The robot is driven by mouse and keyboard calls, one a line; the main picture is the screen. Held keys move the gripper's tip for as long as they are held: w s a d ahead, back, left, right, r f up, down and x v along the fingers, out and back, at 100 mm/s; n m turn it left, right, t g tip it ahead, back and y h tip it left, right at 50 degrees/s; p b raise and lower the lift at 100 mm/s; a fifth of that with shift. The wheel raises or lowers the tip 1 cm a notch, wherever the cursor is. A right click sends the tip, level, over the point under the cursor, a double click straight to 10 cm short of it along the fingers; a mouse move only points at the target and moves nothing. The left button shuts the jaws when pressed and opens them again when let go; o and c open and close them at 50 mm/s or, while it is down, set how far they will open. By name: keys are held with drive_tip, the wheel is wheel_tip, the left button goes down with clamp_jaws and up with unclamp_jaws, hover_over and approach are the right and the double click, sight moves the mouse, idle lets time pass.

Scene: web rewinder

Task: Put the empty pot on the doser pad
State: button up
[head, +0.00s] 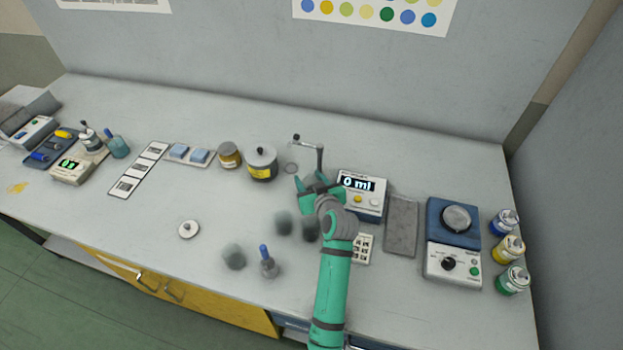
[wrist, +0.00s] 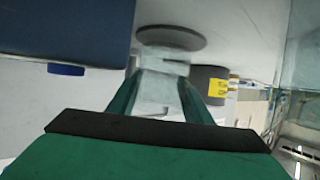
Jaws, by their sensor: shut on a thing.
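My gripper (head: 312,184) is shut on a pale, see-through empty pot (wrist: 160,88), which shows between the green fingers in the wrist view. In the head view the gripper hides the pot. The doser (head: 362,190) has a white case, a "0 ml" display and a thin spout arm (head: 310,144). A small round grey disc, which looks like the doser pad (head: 291,168), lies under the spout tip. In the wrist view a dark disc (wrist: 170,37) appears just beyond the pot's end. I cannot tell whether the pot touches it.
A lidded dark pot (head: 262,163) with a yellow label stands left of the disc, close to the gripper. A grey mat (head: 401,226) and a blue-topped machine (head: 453,243) are at right.

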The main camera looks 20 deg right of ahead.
drive_tip(key=shift+a+f, duration=0.2)
drive_tip(key=shift+a, duration=0.1)
drive_tip(key=shift+d+f, duration=0.1)
drive_tip(key=shift+f, duration=0.05)
drive_tip(key=o, duration=1.1)
drive_tip(key=shift+d, duration=0.1)
drive_tip(key=shift+o, duration=0.6)
drive_tip(key=o, duration=0.5)
drive_tip(key=shift+r, duration=5.55)
